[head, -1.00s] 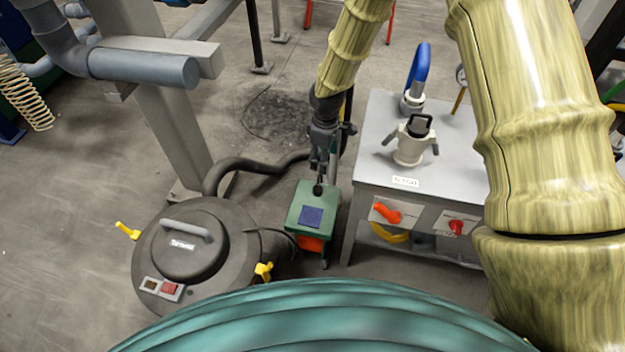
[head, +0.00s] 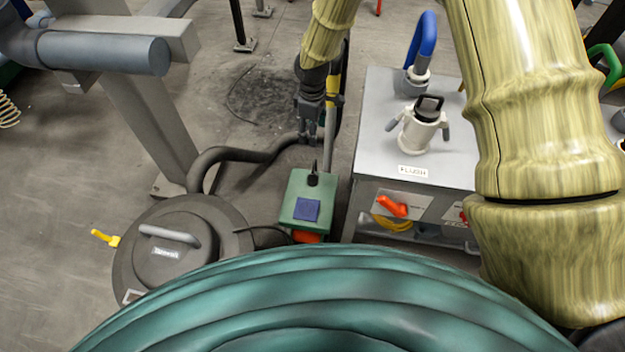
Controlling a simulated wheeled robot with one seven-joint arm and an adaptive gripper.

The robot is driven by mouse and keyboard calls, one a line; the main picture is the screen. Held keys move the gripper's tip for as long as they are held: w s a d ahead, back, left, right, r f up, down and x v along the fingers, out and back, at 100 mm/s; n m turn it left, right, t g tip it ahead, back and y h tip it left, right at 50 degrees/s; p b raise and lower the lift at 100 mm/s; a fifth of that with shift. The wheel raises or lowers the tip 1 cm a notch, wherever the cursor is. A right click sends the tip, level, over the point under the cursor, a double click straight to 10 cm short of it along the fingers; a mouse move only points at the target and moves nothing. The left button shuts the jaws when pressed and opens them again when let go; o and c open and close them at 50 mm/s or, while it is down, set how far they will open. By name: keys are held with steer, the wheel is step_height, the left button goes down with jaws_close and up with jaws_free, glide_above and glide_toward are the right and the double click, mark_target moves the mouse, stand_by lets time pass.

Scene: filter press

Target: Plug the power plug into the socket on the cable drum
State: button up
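The cable drum appears in the head view as a green box (head: 299,182) with a blue square socket lid (head: 306,210) on top and an orange part (head: 306,237) below. A small black plug-like piece (head: 313,179) with a thin cable rising from it stands at the box's far side. Whether it is seated in a socket cannot be told. My gripper (head: 309,136) points down just beyond the box, with a visible gap to the black piece. Its fingers are small and dark, and I cannot tell whether they are open or hold anything.
A dark round vacuum (head: 215,228) with a yellow clip (head: 105,238) stands left of the box. Its black hose (head: 245,156) runs behind the box. A grey bench (head: 376,152) with a white valve-like fitting (head: 419,130) stands right. A grey post (head: 150,115) rises left.

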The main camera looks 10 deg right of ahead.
steer(key=b, duration=1.5)
glide_toward(314, 178)
steer(key=shift+w+a+f, duration=0.15)
steer(key=shift+w+f, duration=0.4)
steer(key=shift+w, duration=0.2)
steer(key=shift+f+b, duration=0.65)
steer(key=shift+f, duration=2.15)
steer(key=shift+f, duration=0.1)
steer(key=shift+s+d+f+b, duration=0.1)
steer(key=shift+f+b, duration=0.25)
steer(key=shift+f, duration=0.9)
steer(key=shift+s+d+f+b, duration=0.1)
steer(key=shift+f+b, duration=0.25)
steer(key=shift+f, duration=0.9)
steer(key=c, duration=1)
